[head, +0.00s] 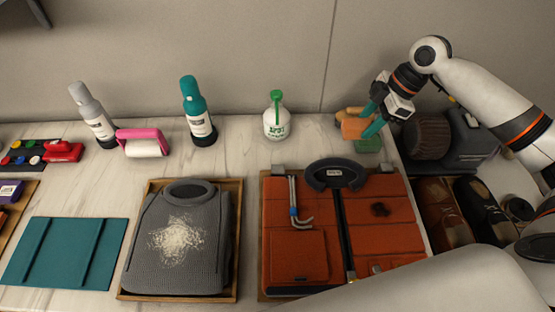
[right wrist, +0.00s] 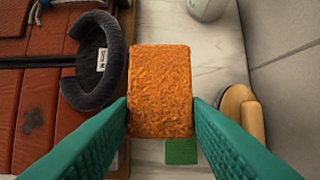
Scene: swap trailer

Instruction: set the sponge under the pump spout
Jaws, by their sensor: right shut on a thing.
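The orange sponge (head: 355,129) is between the teal fingers of my right gripper (head: 372,121), above the back right of the worktop. In the right wrist view the sponge (right wrist: 160,92) fills the gap between both fingertips (right wrist: 160,108). The pump bottle (head: 275,124) is white with a green pump and stands upright on the worktop, left of the sponge and apart from it. Its lower part shows at the top of the right wrist view (right wrist: 206,6). The spout's exact direction is too small to tell. My left gripper is out of view.
A flat green piece (head: 369,145) lies below the sponge. A wooden-backed brush (head: 349,111) is close behind it. A dark machine (head: 470,143) stands at right. The worktop between bottle and sponge is clear.

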